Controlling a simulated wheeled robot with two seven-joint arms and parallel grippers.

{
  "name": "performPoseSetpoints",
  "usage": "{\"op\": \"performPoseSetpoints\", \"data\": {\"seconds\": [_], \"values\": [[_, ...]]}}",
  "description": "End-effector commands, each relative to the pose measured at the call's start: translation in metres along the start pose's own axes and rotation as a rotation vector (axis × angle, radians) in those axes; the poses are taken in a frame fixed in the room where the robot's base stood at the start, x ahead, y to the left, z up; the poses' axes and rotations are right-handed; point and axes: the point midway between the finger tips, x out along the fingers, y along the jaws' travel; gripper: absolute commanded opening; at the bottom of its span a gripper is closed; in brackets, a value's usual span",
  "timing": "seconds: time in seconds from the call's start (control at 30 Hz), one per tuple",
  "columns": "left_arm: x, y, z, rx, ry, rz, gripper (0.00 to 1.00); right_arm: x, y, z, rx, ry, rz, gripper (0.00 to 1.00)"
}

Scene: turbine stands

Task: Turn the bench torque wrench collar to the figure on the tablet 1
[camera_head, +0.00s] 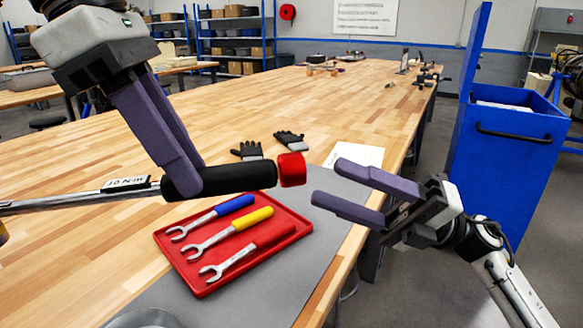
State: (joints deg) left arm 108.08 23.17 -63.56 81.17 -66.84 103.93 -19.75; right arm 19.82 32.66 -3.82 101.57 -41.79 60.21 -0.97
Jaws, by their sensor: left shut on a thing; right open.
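The torque wrench (233,180) has a black handle, a steel shaft and a small label plate (127,184) near its middle. Its red collar (292,169) is at the right end of the handle. My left gripper (183,185) is shut on the black handle and holds the wrench level, in front of the bench as seen here. My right gripper (322,183) is open and empty, with its fingertips just right of the red collar, apart from it in the picture. The label's figures are too small to read surely. I cannot make out the tablet.
A red tray (303,229) with wrenches in blue, yellow and red handles lies on a grey mat (335,205). Black gloves (289,139) and a white sheet (366,154) lie behind. A blue cabinet (505,150) stands right of the bench. The bench's far middle is mostly clear.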

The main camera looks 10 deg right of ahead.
Motion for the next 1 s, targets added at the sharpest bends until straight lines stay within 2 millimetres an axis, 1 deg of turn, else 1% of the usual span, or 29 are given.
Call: {"op": "performPoseSetpoints", "data": {"seconds": [0.03, 0.1, 0.2, 0.3, 0.4, 0.53, 0.67, 1.0], "values": [[-0.001, 0.0, 0.001, 0.001, -0.002, 0.002, 0.0, 0.004, 0.016, 0.002, -0.105, 0.071, -0.026, 0.48], [-0.001, 0.0, 0.001, 0.001, -0.002, 0.002, 0.0, 0.005, 0.032, 0.0, -0.235, 0.165, -0.064, 0.48], [-0.001, 0.0, 0.001, 0.001, -0.002, 0.002, 0.0, 0.004, 0.049, -0.002, -0.394, 0.279, -0.114, 0.48], [-0.001, 0.0, 0.001, 0.001, -0.002, 0.002, 0.0, 0.0, 0.062, -0.003, -0.511, 0.364, -0.155, 0.48], [-0.001, 0.0, 0.001, 0.001, -0.002, 0.002, 0.0, -0.004, 0.07, -0.003, -0.588, 0.421, -0.184, 0.48], [-0.001, 0.0, 0.001, 0.001, -0.002, 0.002, 0.0, -0.006, 0.075, -0.003, -0.634, 0.457, -0.203, 0.48], [-0.001, 0.0, 0.001, 0.001, -0.002, 0.002, 0.0, 0.0, 0.073, -0.006, -0.643, 0.465, -0.204, 0.48], [-0.001, 0.0, 0.001, 0.001, -0.002, 0.002, 0.0, 0.036, 0.061, -0.021, -0.642, 0.462, -0.202, 0.48]]}}
